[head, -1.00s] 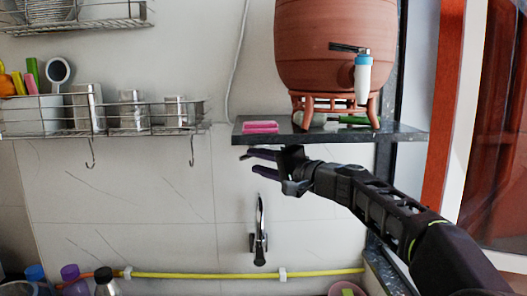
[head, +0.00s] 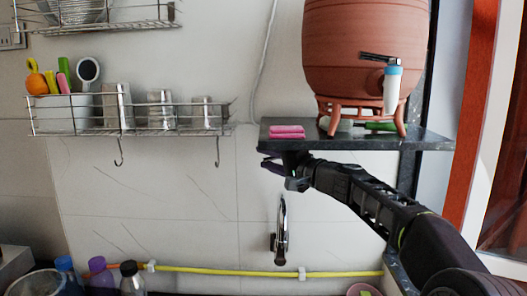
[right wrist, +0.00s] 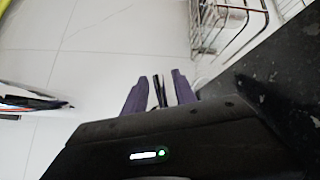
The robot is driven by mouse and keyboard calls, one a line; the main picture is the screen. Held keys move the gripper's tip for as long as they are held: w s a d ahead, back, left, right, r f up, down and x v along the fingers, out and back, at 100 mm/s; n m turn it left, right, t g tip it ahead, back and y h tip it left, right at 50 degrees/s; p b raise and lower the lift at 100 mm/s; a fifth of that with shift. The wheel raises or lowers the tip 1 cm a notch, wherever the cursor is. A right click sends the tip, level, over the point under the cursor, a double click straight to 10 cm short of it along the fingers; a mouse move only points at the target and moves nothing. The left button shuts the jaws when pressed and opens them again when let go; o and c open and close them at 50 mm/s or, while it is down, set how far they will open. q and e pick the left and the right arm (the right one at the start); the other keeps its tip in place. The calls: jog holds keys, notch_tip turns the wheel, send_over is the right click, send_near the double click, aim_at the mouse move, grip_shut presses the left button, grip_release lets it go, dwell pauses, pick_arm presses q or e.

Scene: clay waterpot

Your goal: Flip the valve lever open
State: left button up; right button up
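The valve lever (head: 380,57) is a thin black handle on top of the white and blue tap (head: 392,90). It lies about level and points left, across the front of the brown clay waterpot (head: 345,45). My right gripper (head: 270,162) is below the left end of the shelf, well below and left of the lever, touching neither lever nor tap. In the right wrist view its two purple fingers (right wrist: 160,88) stand apart; a thin dark shape shows between them, and I cannot tell what it is. My left gripper is not in view.
The dark stone shelf (head: 430,143) bears the pot's clay stand (head: 333,118) and a pink block (head: 287,131). A chrome faucet (head: 281,235) is on the wall below. A wire rack (head: 130,128) hangs left. A yellow hose (head: 220,271) runs along the bottom.

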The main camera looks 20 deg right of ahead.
jog(key=shift+x, duration=0.85)
jog(key=shift+c, duration=0.5)
grip_shut()
